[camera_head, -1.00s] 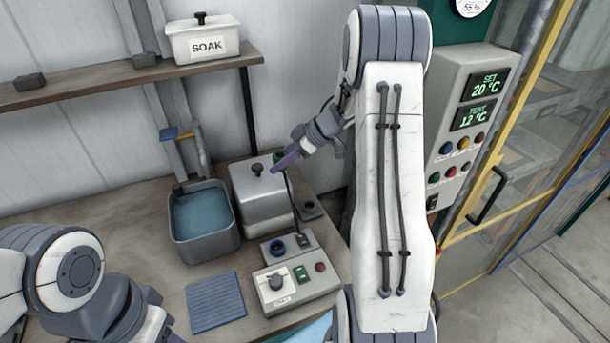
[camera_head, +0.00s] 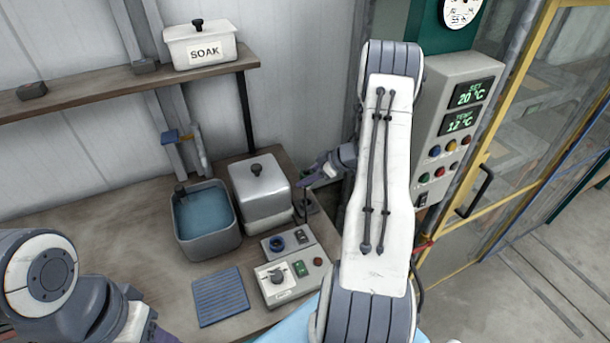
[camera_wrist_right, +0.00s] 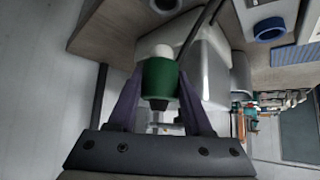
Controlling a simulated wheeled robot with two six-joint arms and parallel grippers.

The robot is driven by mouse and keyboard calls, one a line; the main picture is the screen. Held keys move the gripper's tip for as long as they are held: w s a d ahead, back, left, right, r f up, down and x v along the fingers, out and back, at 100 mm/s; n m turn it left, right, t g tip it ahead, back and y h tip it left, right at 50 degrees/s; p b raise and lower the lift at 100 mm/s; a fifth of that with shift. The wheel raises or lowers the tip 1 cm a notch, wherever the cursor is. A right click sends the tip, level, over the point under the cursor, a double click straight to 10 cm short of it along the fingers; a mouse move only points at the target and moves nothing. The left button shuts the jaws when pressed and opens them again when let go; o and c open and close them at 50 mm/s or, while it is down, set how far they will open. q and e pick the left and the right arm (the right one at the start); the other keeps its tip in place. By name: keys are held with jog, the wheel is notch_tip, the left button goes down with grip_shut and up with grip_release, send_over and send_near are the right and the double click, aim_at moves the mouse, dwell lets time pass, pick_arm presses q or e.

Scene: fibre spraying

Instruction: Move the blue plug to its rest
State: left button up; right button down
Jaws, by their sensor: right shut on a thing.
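In the right wrist view, my right gripper (camera_wrist_right: 160,100) is shut on a green plug (camera_wrist_right: 159,78) with a white rounded tip. In the head view, my right gripper (camera_head: 308,184) is right of the lidded metal box, above a small dark rest (camera_head: 306,206) on the bench. The held plug is hard to make out there; a dark cable hangs below the fingers. I see no loose blue plug. A blue ring (camera_head: 277,243) sits on the control box and also shows in the wrist view (camera_wrist_right: 270,30). My left gripper (camera_head: 160,334) is mostly cut off at the bottom edge.
A lidded metal box (camera_head: 262,202) and an open basin of blue liquid (camera_head: 205,212) stand left of my right gripper. The control box (camera_head: 291,282) and a blue ribbed mat (camera_head: 220,296) are nearer. A shelf (camera_head: 120,90) holds a SOAK pot (camera_head: 200,46).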

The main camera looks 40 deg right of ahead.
jog(key=shift+r+p, duration=0.15)
jog(key=shift+p, duration=0.25)
jog(key=shift+f+b, duration=1.6)
jog(key=shift+f, duration=1.4)
jog(key=shift+p, duration=0.9)
jog(key=shift+f+b, duration=0.8)
jog(key=shift+f, duration=0.8)
jog(key=shift+c, duration=1.2)
grip_release()
